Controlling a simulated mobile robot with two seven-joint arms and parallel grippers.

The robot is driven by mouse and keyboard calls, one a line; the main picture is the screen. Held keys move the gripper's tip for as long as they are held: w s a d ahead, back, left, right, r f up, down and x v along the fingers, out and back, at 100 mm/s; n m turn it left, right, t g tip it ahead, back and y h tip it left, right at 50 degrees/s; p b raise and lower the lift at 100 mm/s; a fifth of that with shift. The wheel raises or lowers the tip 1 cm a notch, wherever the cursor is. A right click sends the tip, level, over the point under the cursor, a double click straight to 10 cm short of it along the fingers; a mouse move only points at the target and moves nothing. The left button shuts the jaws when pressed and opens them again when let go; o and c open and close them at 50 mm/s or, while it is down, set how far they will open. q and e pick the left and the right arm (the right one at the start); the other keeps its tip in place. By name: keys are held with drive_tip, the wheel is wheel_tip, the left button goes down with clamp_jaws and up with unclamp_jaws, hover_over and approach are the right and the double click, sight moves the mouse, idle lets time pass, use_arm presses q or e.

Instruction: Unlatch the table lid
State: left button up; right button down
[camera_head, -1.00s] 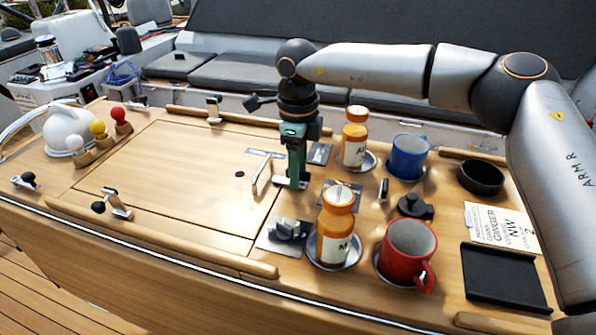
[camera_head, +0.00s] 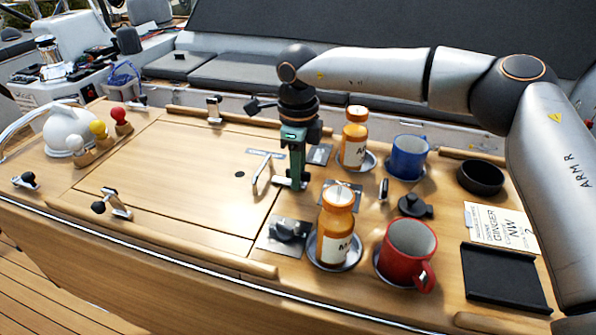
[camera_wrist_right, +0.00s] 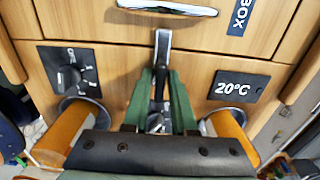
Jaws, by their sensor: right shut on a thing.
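The table lid (camera_head: 170,185) is a flat wooden panel, lying level in the table top. A metal handle (camera_head: 262,173) stands near its right edge, and this handle also shows at the top of the right wrist view (camera_wrist_right: 167,8). My right gripper (camera_head: 291,184) points down just right of the handle, at the lid's right edge. In the right wrist view its green fingers (camera_wrist_right: 161,100) are shut on a metal latch lever (camera_wrist_right: 163,48) between them. The latch's lower part is mostly hidden by the fingers. My left gripper is not in view.
Orange bottles (camera_head: 354,138) (camera_head: 336,225) stand close by the right gripper, in holders. A blue mug (camera_head: 408,157) and a red mug (camera_head: 408,250) stand further right. A knob panel (camera_head: 286,236) lies in front. The lid's top is mostly clear.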

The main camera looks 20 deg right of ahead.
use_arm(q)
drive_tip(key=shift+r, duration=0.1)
use_arm(e)
drive_tip(key=shift+n, duration=0.3)
drive_tip(key=n+p, duration=0.1)
drive_tip(key=n, duration=0.1)
drive_tip(key=shift+r+n+p, duration=0.1)
drive_tip(key=shift+n+p, duration=0.25)
drive_tip(key=shift+n, duration=0.05)
drive_tip(key=n+p, duration=0.1)
drive_tip(key=n, duration=0.8)
drive_tip(key=shift+n+p, duration=0.3)
drive_tip(key=shift+n, duration=0.1)
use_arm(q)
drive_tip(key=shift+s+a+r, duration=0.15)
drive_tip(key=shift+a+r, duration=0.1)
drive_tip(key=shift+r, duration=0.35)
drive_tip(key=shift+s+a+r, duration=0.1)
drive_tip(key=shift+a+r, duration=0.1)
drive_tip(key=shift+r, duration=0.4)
use_arm(e)
drive_tip(key=n, duration=0.4)
drive_tip(key=shift+n, duration=0.3)
drive_tip(key=c, duration=0.8)
unclamp_jaws()
drive_tip(key=shift+c, duration=0.2)
